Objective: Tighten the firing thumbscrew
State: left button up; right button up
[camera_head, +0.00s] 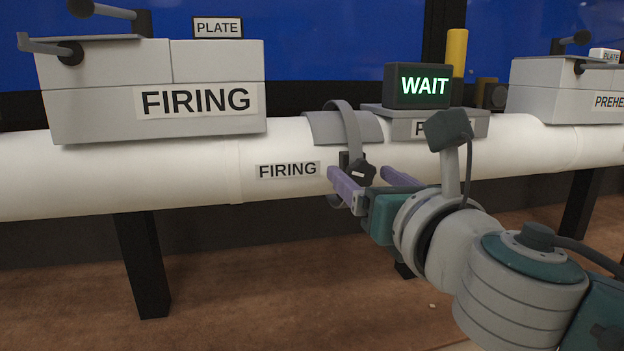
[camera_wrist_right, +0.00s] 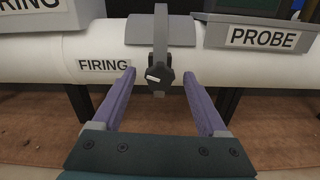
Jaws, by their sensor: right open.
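The firing thumbscrew (camera_head: 362,172) is a dark lobed knob with a small white mark, on the front of a grey strap clamp (camera_head: 345,128) around the white pipe. A FIRING label (camera_head: 287,170) is on the pipe to its left. My right gripper (camera_head: 362,172) is open, its purple fingers on either side of the knob. In the right wrist view the thumbscrew (camera_wrist_right: 159,76) sits centred between and beyond the fingertips (camera_wrist_right: 159,76), with gaps on both sides. I see no contact. My left gripper is not in view.
A dark box lit WAIT (camera_head: 423,86) stands on a grey PROBE block (camera_wrist_right: 262,36) right of the clamp. A grey FIRING box (camera_head: 155,92) sits on the pipe at left, a PREHEAT-type box (camera_head: 560,92) at right. Dark legs (camera_head: 143,262) support the pipe. The space below is mostly clear.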

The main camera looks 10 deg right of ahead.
grip_shut()
dwell(0.5)
